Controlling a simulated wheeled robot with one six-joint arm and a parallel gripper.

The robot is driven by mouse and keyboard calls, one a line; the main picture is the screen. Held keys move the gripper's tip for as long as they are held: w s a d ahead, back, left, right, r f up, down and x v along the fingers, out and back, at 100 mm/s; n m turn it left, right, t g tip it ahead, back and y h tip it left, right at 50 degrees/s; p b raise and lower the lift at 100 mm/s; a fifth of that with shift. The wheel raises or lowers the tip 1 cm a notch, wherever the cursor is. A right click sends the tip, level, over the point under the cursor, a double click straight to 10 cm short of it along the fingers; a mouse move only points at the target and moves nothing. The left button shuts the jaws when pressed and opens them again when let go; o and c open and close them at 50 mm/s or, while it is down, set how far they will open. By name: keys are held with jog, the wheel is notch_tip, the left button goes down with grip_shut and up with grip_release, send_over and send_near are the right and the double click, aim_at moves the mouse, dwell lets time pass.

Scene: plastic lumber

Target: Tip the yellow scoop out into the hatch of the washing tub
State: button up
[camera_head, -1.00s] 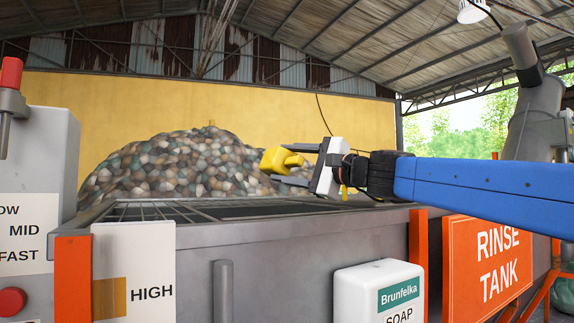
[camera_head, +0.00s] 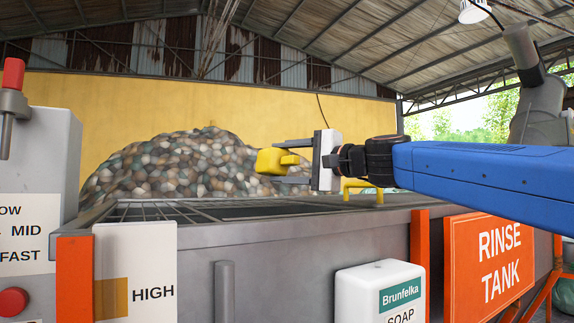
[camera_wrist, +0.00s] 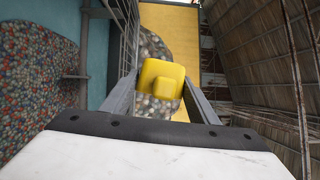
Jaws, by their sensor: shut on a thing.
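The yellow scoop (camera_head: 268,162) is in the fingers of my gripper (camera_head: 283,163), which is shut on it. It is held in the air above the tub's far part, apart from the rim. In the wrist view the scoop (camera_wrist: 161,82) sits between the two grey fingers, a blocky shape with a raised square part; its contents cannot be made out. The washing tub (camera_head: 300,231) is the long grey tank across the middle. A bar grate (camera_head: 150,211) covers its left top, with a darker stretch to the right; I cannot clearly tell the hatch there.
A yellow rail (camera_head: 379,197) stands at the tub's top below my gripper. A soap bottle (camera_head: 352,290), a HIGH sign (camera_head: 150,250) and an orange RINSE TANK sign (camera_head: 487,252) are at the front. A pile (camera_head: 190,160) lies behind. Multicoloured bits (camera_wrist: 38,85) fill the wrist view's left.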

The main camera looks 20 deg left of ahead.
aim_at(278, 148)
jog(key=shift+s+a+n+h, duration=0.2)
jog(key=shift+n+h, duration=0.3)
jog(key=shift+n, duration=0.5)
jog(key=shift+n+h, duration=0.4)
jog(key=shift+n, duration=0.3)
jog(key=r+n+h, duration=0.1)
jog(key=r+n, duration=0.1)
jog(key=n, duration=0.1)
jog(key=s+r+n+t+h, duration=0.1)
jog(key=n, duration=0.1)
jog(key=shift+a+r+h, duration=0.1)
jog(key=shift+a+h, duration=0.2)
jog(key=shift+a, duration=0.05)
notch_tip(278, 148, up, 2)
jog(key=n+t+h, duration=0.1)
jog(key=n, duration=0.2)
jog(key=shift+h, duration=0.3)
jog(key=r+n+t, duration=0.1)
jog(key=r+n+h, duration=0.1)
jog(key=n, duration=0.1)
jog(key=shift+d+t, duration=0.1)
jog(key=shift+t, duration=0.3)
